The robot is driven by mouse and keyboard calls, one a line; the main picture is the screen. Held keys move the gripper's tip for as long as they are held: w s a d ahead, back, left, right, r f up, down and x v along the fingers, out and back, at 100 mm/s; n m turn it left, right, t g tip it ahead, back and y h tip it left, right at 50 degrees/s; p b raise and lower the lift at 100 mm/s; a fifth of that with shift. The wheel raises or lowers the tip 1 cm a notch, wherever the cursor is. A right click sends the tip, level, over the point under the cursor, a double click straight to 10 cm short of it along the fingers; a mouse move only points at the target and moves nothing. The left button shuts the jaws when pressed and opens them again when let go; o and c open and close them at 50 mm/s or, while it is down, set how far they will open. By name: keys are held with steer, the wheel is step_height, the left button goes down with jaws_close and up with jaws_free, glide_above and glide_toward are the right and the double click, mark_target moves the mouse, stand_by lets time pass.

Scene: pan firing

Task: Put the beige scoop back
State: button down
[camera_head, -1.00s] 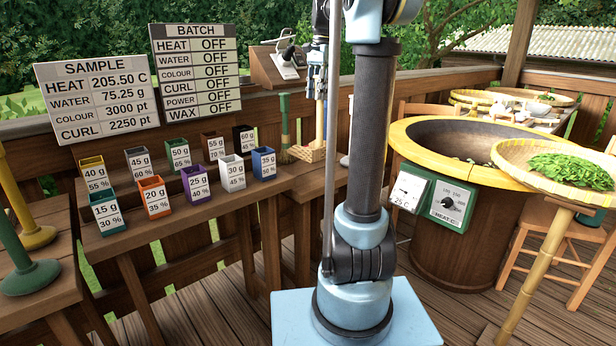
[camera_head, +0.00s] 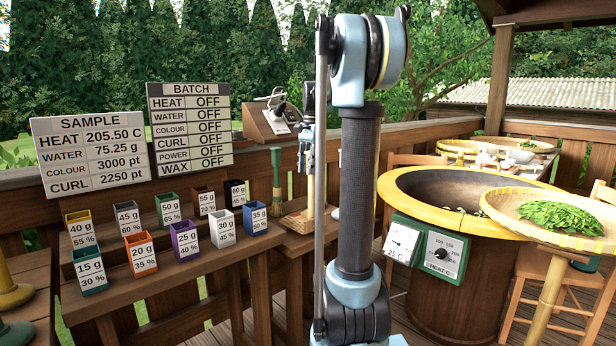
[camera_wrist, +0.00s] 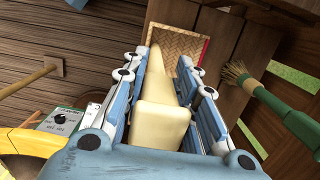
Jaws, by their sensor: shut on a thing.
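The beige scoop (camera_wrist: 160,122) is between the fingers of my gripper (camera_wrist: 163,82) in the wrist view, and they are shut on it. It points away from the gripper toward a woven tray with a reddish rim (camera_wrist: 208,48). In the head view my gripper (camera_head: 309,150) points down with the scoop (camera_head: 311,195) hanging below it, upright. The scoop's lower end is over or in the woven tray (camera_head: 296,225) on the wooden bench. I cannot tell whether it touches the tray. My arm hides part of this area.
A green-handled brush (camera_head: 277,185) stands just left of the tray; it also shows in the wrist view (camera_wrist: 268,97). Several numbered cups (camera_head: 223,229) stand on the bench further left. The pan stove (camera_head: 430,250) and a basket of leaves (camera_head: 520,207) are at right.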

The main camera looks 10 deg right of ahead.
step_height(320, 180, down, 2)
steer(key=shift+f, duration=0.25)
steer(key=c, duration=1.3)
jaws_free()
steer(key=shift+f, duration=0.2)
steer(key=r, duration=0.5)
steer(key=w+d+r, duration=0.1)
steer(key=r, duration=1.1)
steer(key=shift+w+d+r, duration=0.15)
steer(key=shift+w+r, duration=0.05)
steer(key=shift+w, duration=0.2)
steer(key=s+f+n+t, duration=0.1)
steer(key=s+f+n, duration=0.3)
steer(key=s+f, duration=0.8)
steer(key=s+a+f+n+t, duration=0.1)
steer(key=s+f+n, duration=0.3)
steer(key=s+f, duration=0.8)
steer(key=s+f+n+t+h, duration=0.1)
steer(key=s+f+n, duration=0.2)
steer(key=s+f, duration=0.9)
steer(key=shift+s+a+f+n, duration=0.1)
steer(key=shift+f+n, duration=0.1)
steer(key=shift+f, duration=0.4)
steer(key=shift+s+a+f+n, duration=0.1)
steer(key=shift+f+n, duration=0.1)
steer(key=shift+f, duration=0.4)
